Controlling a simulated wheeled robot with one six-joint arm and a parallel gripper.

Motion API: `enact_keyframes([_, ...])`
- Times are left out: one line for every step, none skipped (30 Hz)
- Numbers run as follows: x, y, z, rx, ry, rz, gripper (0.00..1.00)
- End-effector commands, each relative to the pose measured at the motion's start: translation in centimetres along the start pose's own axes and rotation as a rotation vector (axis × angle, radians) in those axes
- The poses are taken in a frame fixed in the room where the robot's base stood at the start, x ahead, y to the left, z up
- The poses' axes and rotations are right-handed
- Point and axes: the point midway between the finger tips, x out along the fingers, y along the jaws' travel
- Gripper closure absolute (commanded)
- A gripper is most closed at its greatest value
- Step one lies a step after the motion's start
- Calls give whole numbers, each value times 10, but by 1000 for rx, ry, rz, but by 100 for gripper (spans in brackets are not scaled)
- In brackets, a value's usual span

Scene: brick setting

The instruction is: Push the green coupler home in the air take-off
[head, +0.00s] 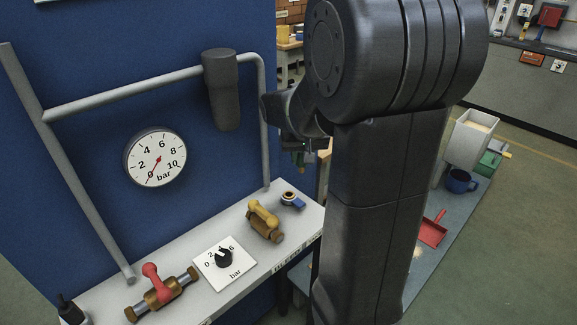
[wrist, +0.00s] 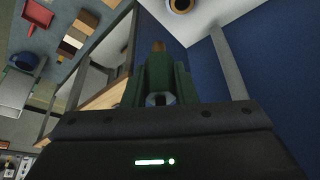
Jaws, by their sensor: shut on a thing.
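My gripper (wrist: 160,84) is shut on the green coupler (wrist: 158,70), whose brown tip (wrist: 158,46) points up the wrist picture. Green coupler and dark jaws are hard to tell apart there.
On the white shelf (head: 205,298) are a yellow-handled valve (head: 264,221), a regulator dial (head: 224,258) and a red-handled valve (head: 159,292). A gauge (head: 155,158) hangs on the blue panel (head: 220,150). Grey pipe (head: 266,150) runs down close to the take-off.

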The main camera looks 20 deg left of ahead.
Motion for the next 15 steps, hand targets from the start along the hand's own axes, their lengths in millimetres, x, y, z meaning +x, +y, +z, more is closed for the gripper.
enact_keyframes([0, -14, 3, -39, 4, -17, 98])
enact_keyframes([-2, -20, 5, -56, 4, -26, 98])
enact_keyframes([-4, -26, 6, -76, 4, -34, 98])
enact_keyframes([-5, -29, 8, -88, 4, -39, 98])
enact_keyframes([-6, -32, 8, -97, 4, -43, 98])
enact_keyframes([-7, -35, 9, -105, 3, -46, 98])
enact_keyframes([-7, -36, 9, -109, 3, -48, 98])
enact_keyframes([-8, -36, 9, -112, 3, -49, 98])
enact_keyframes([-8, -37, 9, -113, 3, -49, 98])
enact_keyframes([-8, -37, 9, -113, 3, -49, 98])
enact_keyframes([-8, -36, 9, -112, 3, -49, 98])
enact_keyframes([-8, -36, 9, -112, 3, -49, 98])
enact_keyframes([-8, -36, 9, -112, 3, -49, 98])
enact_keyframes([-8, -36, 9, -111, 3, -49, 98])
enact_keyframes([-8, -36, 9, -111, 3, -49, 98])
